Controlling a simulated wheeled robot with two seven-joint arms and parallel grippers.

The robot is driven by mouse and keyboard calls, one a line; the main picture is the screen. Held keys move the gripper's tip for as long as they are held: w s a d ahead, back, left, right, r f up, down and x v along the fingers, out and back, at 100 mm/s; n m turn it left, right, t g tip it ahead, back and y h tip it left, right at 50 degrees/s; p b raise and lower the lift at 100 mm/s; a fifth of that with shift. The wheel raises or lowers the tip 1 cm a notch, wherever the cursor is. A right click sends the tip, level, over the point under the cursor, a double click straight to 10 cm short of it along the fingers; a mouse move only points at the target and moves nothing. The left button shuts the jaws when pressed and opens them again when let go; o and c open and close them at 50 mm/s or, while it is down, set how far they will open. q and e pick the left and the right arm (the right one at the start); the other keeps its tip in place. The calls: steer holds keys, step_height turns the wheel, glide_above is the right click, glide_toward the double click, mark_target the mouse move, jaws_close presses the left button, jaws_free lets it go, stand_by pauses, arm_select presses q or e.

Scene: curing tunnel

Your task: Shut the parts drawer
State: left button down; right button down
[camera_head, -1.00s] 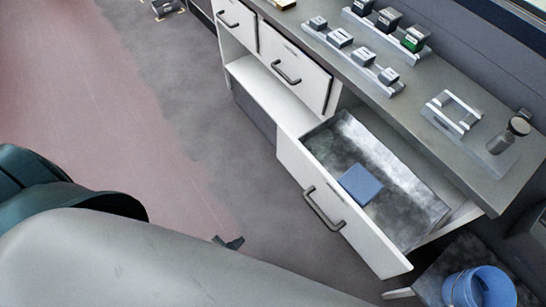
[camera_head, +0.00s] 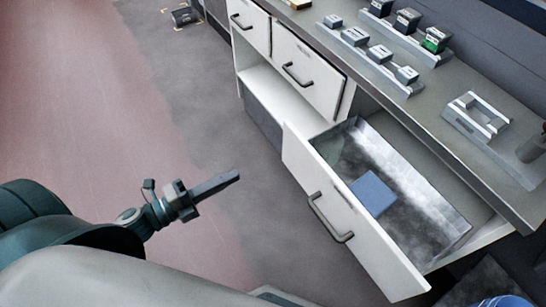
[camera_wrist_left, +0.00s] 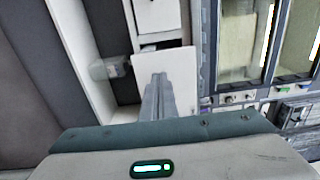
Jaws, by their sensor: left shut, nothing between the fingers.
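The parts drawer (camera_head: 370,250) stands pulled out from the lower part of the white cabinet. Its white front has a dark bar handle (camera_head: 330,217), and its grey inside shows. A blue block (camera_head: 372,194) lies in it. My left gripper (camera_head: 236,177) is shut and empty, over the floor to the left of the drawer front and apart from it. In the left wrist view its closed fingers (camera_wrist_left: 158,85) point toward a white panel (camera_wrist_left: 180,65); I cannot tell for sure which panel this is. My right gripper is not in view.
Two drawers (camera_head: 305,75) above look closed. The grey worktop (camera_head: 440,120) carries several small parts on racks and a metal fixture (camera_head: 475,118). A blue bucket (camera_head: 500,302) stands at the bottom right. The floor (camera_head: 225,100) left of the cabinet is largely clear.

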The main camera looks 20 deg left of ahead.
mark_target(286, 149)
arm_select(q)
steer(key=shift+w, duration=0.15)
